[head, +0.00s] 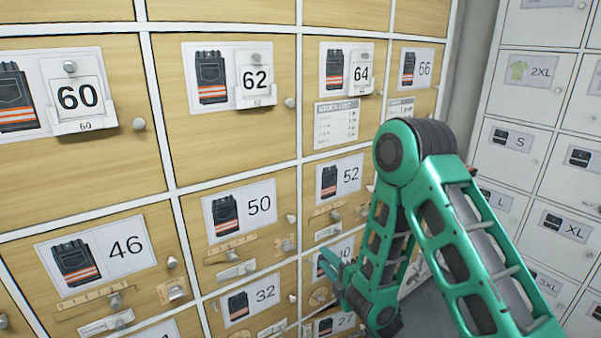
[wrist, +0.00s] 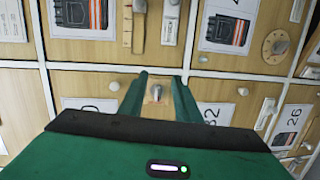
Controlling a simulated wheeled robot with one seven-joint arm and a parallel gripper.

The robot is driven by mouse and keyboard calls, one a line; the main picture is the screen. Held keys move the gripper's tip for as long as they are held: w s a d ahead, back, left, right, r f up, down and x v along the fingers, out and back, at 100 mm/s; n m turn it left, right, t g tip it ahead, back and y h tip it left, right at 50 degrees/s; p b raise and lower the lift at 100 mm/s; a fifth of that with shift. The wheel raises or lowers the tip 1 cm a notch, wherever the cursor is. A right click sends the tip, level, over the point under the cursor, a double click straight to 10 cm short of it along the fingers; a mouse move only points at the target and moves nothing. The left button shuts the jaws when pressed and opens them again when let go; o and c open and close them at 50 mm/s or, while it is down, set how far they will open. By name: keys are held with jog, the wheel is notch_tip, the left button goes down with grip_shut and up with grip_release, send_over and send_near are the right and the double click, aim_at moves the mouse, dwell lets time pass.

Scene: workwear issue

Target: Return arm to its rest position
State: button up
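My green arm (head: 441,205) reaches in from the lower right of the head view, bent at a high elbow, with its forearm pointing down. My gripper (head: 327,263) is in front of the lower wooden doors, near the doors marked 40 and 32. In the wrist view, the two fingers of my gripper (wrist: 160,80) stand apart with nothing held between them. A small door knob (wrist: 156,92) shows in the gap beyond them. Whether the fingers touch the door cannot be told.
Wooden locker doors fill the left, with number cards such as the 62 card (head: 255,80), knobs and latches. White lockers (head: 535,150) stand at the right. A grey gap (head: 468,80) lies between the two banks. The doors near my gripper look closed.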

jog(key=d+r+m+g+h, duration=0.1)
jog(key=d+r+m+h, duration=0.2)
jog(key=d, duration=0.5)
jog(key=d+r+m+g+h, duration=0.15)
jog(key=d+m+h, duration=0.3)
jog(key=d, duration=0.45)
jog(key=d+r+m+g+h, duration=0.1)
jog(key=d+r+m+h, duration=0.2)
jog(key=d+m, duration=0.35)
jog(key=s+d+r+m+g+h, duration=0.1)
jog(key=s+d+r+m+g, duration=0.15)
jog(key=s+d, duration=0.65)
jog(key=s+d+r+m+g, duration=0.1)
jog(key=s+d+m+g, duration=0.2)
jog(key=s, duration=0.3)
jog(key=s+d+r+m+g, duration=0.1)
jog(key=s+d+m+g, duration=0.1)
jog(key=s+m, duration=0.35)
jog(key=s+a+r+m+g+y, duration=0.2)
jog(key=s, duration=0.8)
jog(key=s+a+r+m+g+y, duration=0.1)
jog(key=s+a+g+y, duration=0.1)
jog(key=s, duration=0.8)
jog(key=shift+s+a+r+m+y, duration=0.2)
jog(key=shift+a+r+m+y, duration=0.15)
jog(key=shift+a+r+m, duration=0.1)
jog(key=shift+w+f, duration=0.3)
jog(key=shift+w, duration=0.3)
